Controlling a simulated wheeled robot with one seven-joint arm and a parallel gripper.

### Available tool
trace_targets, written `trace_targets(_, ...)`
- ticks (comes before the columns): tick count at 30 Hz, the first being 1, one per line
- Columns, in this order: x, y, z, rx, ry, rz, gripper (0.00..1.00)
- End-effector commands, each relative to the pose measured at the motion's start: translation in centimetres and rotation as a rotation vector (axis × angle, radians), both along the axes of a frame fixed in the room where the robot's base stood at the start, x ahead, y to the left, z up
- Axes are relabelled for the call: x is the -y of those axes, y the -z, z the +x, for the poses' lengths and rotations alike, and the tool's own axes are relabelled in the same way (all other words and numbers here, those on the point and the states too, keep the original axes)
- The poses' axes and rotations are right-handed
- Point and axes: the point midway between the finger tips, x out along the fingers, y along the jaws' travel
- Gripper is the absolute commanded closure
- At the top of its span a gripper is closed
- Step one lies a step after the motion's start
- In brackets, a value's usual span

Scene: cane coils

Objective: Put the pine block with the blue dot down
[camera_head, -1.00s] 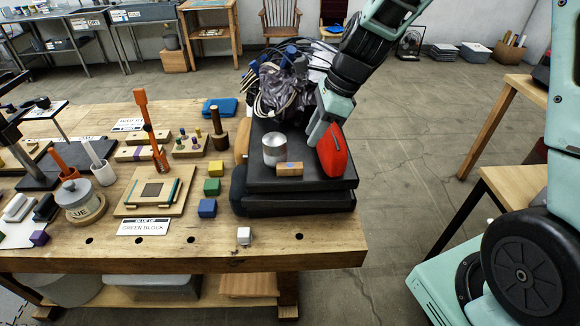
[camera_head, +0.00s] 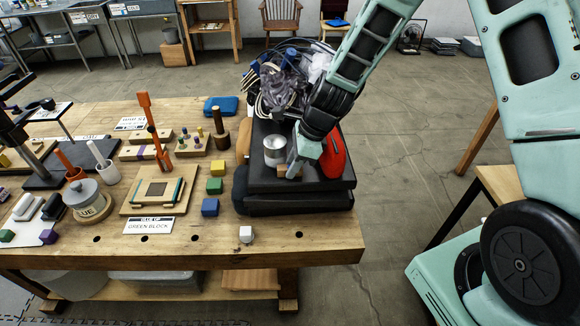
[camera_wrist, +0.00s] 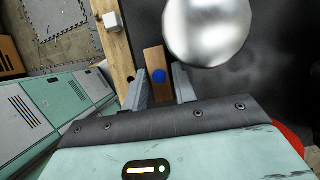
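The pine block with the blue dot (camera_head: 282,169) lies on the black case (camera_head: 325,182), partly hidden behind my gripper (camera_head: 291,176) in the head view. In the wrist view the pine block (camera_wrist: 155,62) shows its blue dot and lies between the two fingers of my gripper (camera_wrist: 161,72). The fingers are apart, with a visible gap at the block's right side, so my gripper is open around it. I cannot tell how low the fingertips reach beside the block.
A metal can (camera_head: 275,151) stands close to the block. A red pouch (camera_head: 333,157) is at the right, and cables and bags (camera_head: 285,88) are piled behind. Yellow, green and blue (camera_head: 210,207) blocks and a white cube (camera_head: 246,234) sit on the bench (camera_head: 270,245), whose front has free room.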

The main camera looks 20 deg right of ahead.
Motion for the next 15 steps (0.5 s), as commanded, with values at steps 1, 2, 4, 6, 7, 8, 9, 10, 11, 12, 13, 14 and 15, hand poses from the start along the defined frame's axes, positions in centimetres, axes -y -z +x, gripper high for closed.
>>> trace_targets(1, -0.07, 0.13, 0.02, 0.0, 0.0, 0.0, 0.73)
trace_targets(2, -0.09, 0.2, 0.04, 0.001, 0.0, 0.0, 0.73)
trace_targets(4, -0.09, 0.26, 0.06, 0.001, 0.0, 0.0, 0.73)
trace_targets(6, -0.09, 0.26, 0.07, 0.002, 0.0, -0.001, 0.73)
trace_targets(7, -0.09, 0.26, 0.07, 0.002, 0.0, -0.001, 0.73)
trace_targets(8, -0.09, 0.25, 0.06, 0.001, -0.001, 0.0, 0.73)
trace_targets(9, -0.09, 0.25, 0.06, 0.001, -0.001, 0.0, 0.81)
trace_targets(10, -0.09, 0.25, 0.06, 0.001, -0.001, 0.0, 0.89)
trace_targets(11, -0.09, 0.24, 0.06, 0.001, -0.001, 0.0, 0.98)
trace_targets(12, -0.09, 0.24, 0.06, 0.001, -0.001, 0.0, 1.0)
trace_targets(13, -0.09, 0.24, 0.06, 0.001, -0.001, 0.0, 1.0)
trace_targets(14, -0.09, 0.23, 0.06, 0.001, -0.001, 0.0, 1.0)
trace_targets(15, -0.09, 0.23, 0.06, 0.001, -0.001, 0.0, 1.0)
